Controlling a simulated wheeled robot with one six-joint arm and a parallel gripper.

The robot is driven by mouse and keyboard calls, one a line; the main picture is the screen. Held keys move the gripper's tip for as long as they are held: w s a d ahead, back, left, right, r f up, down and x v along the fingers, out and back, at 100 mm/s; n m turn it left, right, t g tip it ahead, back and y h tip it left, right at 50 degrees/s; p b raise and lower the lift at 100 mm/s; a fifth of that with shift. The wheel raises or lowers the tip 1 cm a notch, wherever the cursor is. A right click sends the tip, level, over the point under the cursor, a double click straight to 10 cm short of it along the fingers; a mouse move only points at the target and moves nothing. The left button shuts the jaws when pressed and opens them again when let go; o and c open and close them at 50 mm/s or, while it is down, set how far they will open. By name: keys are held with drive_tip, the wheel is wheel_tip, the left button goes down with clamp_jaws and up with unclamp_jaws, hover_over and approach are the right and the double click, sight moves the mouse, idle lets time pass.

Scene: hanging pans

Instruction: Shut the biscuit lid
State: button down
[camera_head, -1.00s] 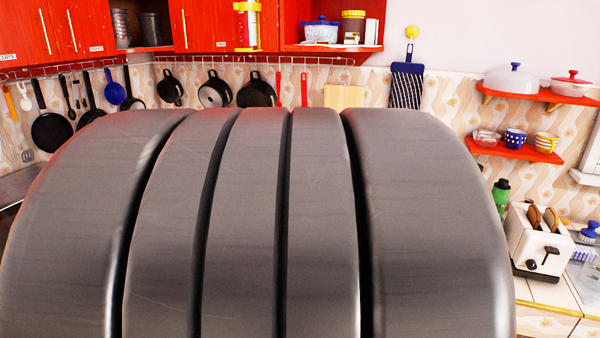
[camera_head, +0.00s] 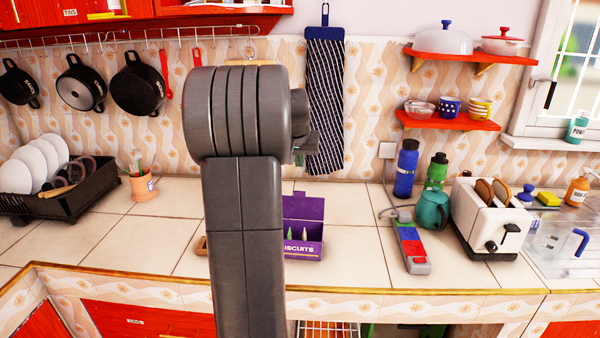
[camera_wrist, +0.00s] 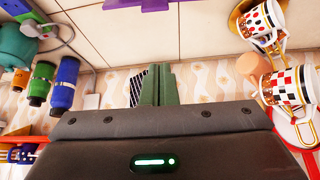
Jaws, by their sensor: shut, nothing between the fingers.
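The purple biscuit box (camera_head: 308,247) stands on the tiled counter, just right of my arm, which hides its left part. Its purple lid (camera_head: 303,208) stands raised at the back, and small green and pale items show inside. In the wrist view only a purple piece of the box (camera_wrist: 153,5) shows at the top edge. My gripper (camera_wrist: 158,70) is shut and empty, its fingers apart from the box. In the head view my arm hides most of the gripper.
A power strip (camera_head: 410,247), teal teapot (camera_head: 432,210) and toaster (camera_head: 488,220) stand right of the box. A dish rack (camera_head: 60,195) stands left. Patterned mugs (camera_wrist: 285,88) hang on a stand in the wrist view. Counter between box and power strip is clear.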

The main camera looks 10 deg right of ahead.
sight(300, 193)
drive_tip(key=f, duration=0.2)
drive_tip(key=f+p, duration=0.1)
drive_tip(key=f, duration=0.2)
drive_tip(key=w+f+p, duration=0.1)
drive_tip(key=f, duration=0.2)
drive_tip(key=shift+d+f, duration=0.1)
drive_tip(key=shift+d, duration=0.05)
drive_tip(key=shift+s+f, duration=0.15)
drive_tip(key=shift+f, duration=0.05)
drive_tip(key=shift+s, duration=0.1)
drive_tip(key=shift+s+f, duration=0.1)
drive_tip(key=shift+f, duration=0.05)
